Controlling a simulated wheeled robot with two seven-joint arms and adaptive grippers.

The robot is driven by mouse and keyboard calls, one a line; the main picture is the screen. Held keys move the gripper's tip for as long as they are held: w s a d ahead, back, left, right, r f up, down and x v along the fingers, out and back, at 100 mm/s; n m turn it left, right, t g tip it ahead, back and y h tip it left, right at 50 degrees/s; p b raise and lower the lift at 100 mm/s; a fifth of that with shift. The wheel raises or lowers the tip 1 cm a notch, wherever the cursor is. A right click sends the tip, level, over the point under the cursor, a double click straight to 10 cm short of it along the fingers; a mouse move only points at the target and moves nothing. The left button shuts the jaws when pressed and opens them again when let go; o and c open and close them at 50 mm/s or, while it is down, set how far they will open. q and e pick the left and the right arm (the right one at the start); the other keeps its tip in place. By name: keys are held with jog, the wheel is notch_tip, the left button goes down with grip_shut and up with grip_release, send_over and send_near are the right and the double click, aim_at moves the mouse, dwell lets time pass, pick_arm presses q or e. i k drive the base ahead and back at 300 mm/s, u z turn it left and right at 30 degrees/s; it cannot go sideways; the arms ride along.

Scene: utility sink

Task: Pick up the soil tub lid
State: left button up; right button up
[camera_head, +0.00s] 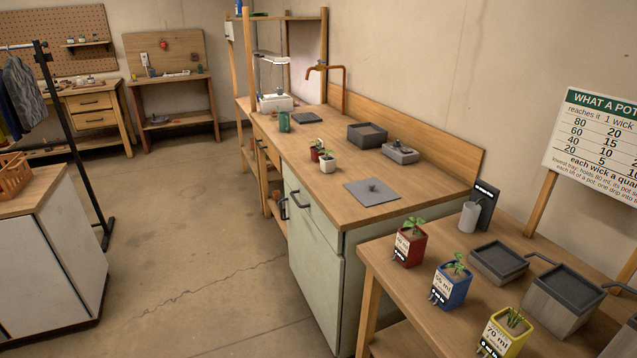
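I cannot tell for sure which one is the soil tub. Neither of my grippers is in view.
A small red pot (316,155) and a white pot (327,166) stand left of the lid. A copper tap (343,75) rises behind. The right table holds red (404,259), blue (437,299) and yellow (487,350) pots and grey trays (498,276). Floor (200,240) at left is open.

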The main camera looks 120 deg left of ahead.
aim_at(370, 192)
jog(key=u, duration=2.1)
